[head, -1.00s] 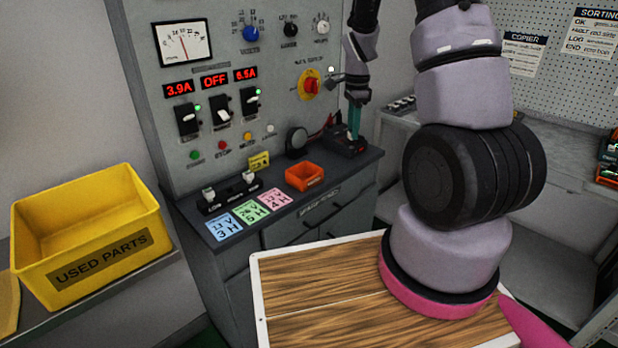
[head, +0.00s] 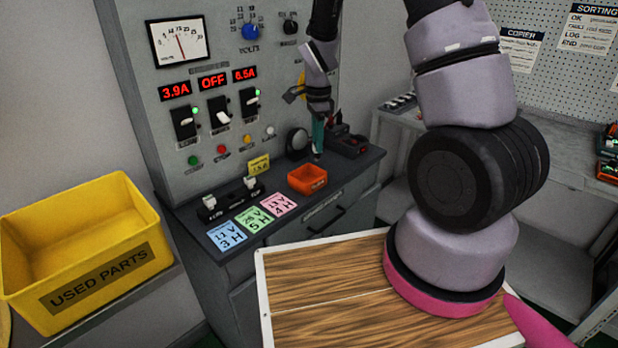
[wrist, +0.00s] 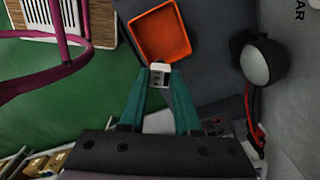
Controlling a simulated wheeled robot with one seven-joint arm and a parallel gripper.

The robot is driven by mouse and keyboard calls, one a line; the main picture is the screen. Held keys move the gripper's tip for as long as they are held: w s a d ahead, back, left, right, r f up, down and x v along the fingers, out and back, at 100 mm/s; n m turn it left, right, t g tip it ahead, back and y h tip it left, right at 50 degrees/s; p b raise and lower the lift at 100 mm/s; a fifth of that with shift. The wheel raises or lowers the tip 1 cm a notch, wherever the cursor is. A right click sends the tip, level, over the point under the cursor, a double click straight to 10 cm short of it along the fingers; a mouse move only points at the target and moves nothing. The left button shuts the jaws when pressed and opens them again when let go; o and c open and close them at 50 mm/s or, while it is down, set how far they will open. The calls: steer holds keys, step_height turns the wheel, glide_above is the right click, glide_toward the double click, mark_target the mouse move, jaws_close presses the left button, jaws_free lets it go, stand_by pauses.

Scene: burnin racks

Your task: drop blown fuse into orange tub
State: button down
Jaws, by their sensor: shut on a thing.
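My gripper (wrist: 159,83) has teal fingers and is shut on a small pale fuse with a grey middle, the blown fuse (wrist: 160,68), held at the fingertips. The orange tub (wrist: 139,38) is open and looks empty; its near edge lies just beyond the fuse in the wrist view. In the head view my gripper (head: 318,146) points down just behind and right of the orange tub (head: 307,186) on the grey bench. The fuse is too small to make out there.
A black device (head: 350,145) sits right of my gripper. Coloured cards (head: 253,220) lie at the bench front. A yellow "USED PARTS" bin (head: 100,277) is at left.

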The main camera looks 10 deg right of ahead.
steer(key=shift+s+a+f, duration=0.1)
steer(key=shift+a+f, duration=0.15)
steer(key=shift+a, duration=0.3)
steer(key=shift+f, duration=2.9)
steer(key=c, duration=0.5)
jaws_free()
steer(key=shift+c, duration=0.2)
step_height(320, 180, up, 11)
steer(key=shift+f, duration=0.1)
